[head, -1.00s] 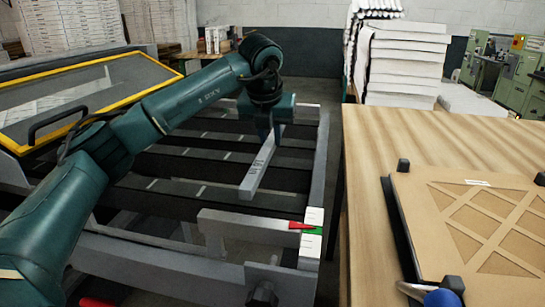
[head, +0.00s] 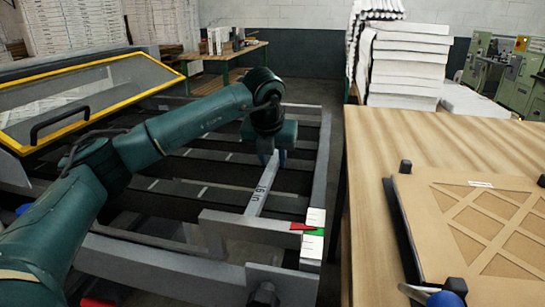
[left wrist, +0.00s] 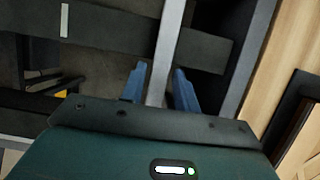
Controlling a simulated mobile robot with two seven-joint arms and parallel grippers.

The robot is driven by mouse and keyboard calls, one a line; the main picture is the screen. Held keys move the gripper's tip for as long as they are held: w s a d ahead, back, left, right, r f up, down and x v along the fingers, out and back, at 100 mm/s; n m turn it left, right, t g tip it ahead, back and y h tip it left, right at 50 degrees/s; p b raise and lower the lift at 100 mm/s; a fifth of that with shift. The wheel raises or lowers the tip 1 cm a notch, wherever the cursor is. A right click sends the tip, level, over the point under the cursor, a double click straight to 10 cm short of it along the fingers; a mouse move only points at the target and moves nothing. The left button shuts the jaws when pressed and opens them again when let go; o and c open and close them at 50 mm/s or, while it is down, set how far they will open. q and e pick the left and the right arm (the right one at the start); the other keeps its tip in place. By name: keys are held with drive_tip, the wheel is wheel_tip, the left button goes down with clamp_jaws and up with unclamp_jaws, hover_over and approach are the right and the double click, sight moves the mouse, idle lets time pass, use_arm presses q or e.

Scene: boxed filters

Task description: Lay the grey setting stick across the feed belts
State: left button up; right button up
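The grey setting stick (head: 263,190), marked "16 in", lies lengthwise across the dark feed belts (head: 190,190) near the right side of the frame. Its near end is close to the grey front bar; whether it touches is unclear. My left gripper (head: 272,158) is low over the stick's far part. In the left wrist view the stick (left wrist: 170,40) passes between the two blue fingers (left wrist: 160,80), which stand apart with narrow gaps beside it. I cannot tell whether the stick rests fully on the belts.
A white scale (head: 313,240) with red and green marks is at the frame's front right corner. A wooden table (head: 370,150) with a boxed filter (head: 485,215) stands to the right. A yellow-edged clear guard (head: 100,95) is at left. White stacks (head: 405,65) stand behind.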

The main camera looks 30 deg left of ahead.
use_arm(q)
drive_tip(key=shift+o, duration=0.9)
drive_tip(key=shift+r, duration=0.25)
drive_tip(key=v, duration=1.2)
